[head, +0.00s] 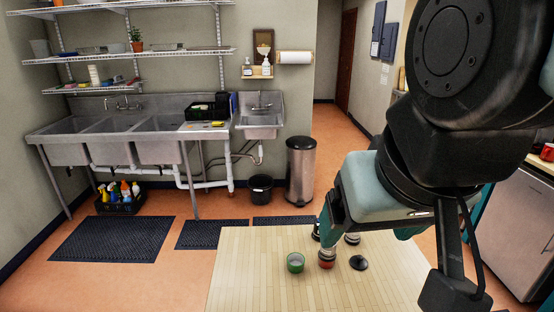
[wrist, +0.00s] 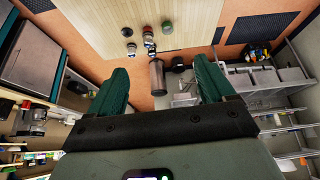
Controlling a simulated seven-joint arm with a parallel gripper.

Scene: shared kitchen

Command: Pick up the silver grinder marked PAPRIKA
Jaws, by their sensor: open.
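Several small items stand on the pale wooden table (head: 250,268). One is a silver grinder with a red part (head: 327,258), which also shows in the wrist view (wrist: 146,29). Another silver and dark grinder (head: 352,239) stands behind it to the right. A third item, a dark-and-silver one (head: 316,236), is partly hidden by my gripper. No label is readable, so I cannot tell which is marked PAPRIKA. My gripper (head: 366,226) is open and empty. In the wrist view its two teal fingers (wrist: 161,68) are wide apart, with nothing between them.
A green cup (head: 295,262) stands left of the red-marked grinder, and a flat black round item (head: 358,263) lies to its right. The table's left part is clear. Beyond it are a metal bin (head: 300,170), a black bin (head: 261,188) and sinks (head: 160,150).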

